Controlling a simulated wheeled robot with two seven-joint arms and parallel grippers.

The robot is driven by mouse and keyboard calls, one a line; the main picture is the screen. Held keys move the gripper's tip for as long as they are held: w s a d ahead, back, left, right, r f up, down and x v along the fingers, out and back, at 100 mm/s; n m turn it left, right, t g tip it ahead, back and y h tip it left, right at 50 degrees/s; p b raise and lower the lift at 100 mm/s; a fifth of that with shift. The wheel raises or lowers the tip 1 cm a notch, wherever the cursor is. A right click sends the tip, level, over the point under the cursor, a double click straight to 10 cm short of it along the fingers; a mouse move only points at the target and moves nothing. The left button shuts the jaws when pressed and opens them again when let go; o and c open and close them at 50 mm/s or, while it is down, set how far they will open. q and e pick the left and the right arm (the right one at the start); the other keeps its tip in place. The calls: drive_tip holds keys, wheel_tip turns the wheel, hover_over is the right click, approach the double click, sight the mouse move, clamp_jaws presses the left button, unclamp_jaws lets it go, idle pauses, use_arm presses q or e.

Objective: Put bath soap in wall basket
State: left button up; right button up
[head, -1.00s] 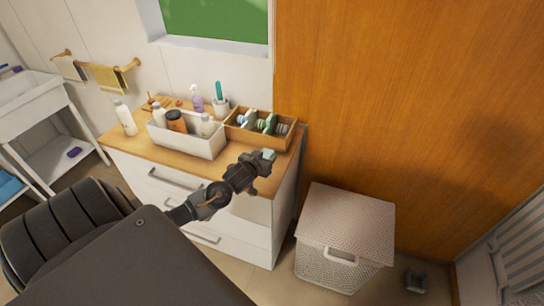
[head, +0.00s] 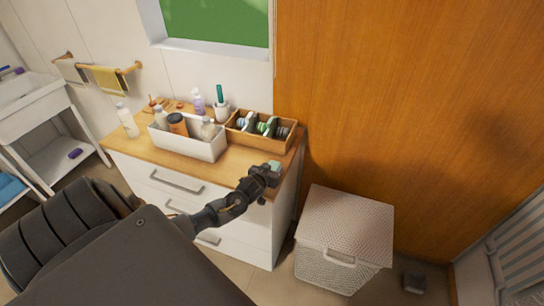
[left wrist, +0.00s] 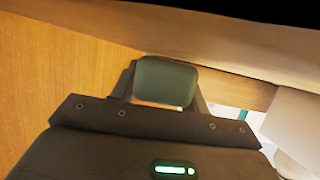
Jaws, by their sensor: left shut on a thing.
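My left gripper (head: 268,172) is shut on a small teal-green bar, the bath soap (head: 275,166). It holds the soap in the air in front of the cabinet's right end. In the left wrist view the soap (left wrist: 165,82) shows as a dark green rounded block between the fingers. No basket fixed to a wall can be made out in these frames. My right gripper is not in view.
A white drawer cabinet with a wooden top (head: 128,144) carries a white bin (head: 186,148), a divided wooden box (head: 262,141) and bottles. A white lidded hamper (head: 344,230) stands on the floor at right. A wood panel (head: 400,100) rises behind.

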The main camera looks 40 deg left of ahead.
use_arm(q)
drive_tip(key=shift+f, duration=0.2)
drive_tip(key=o, duration=1)
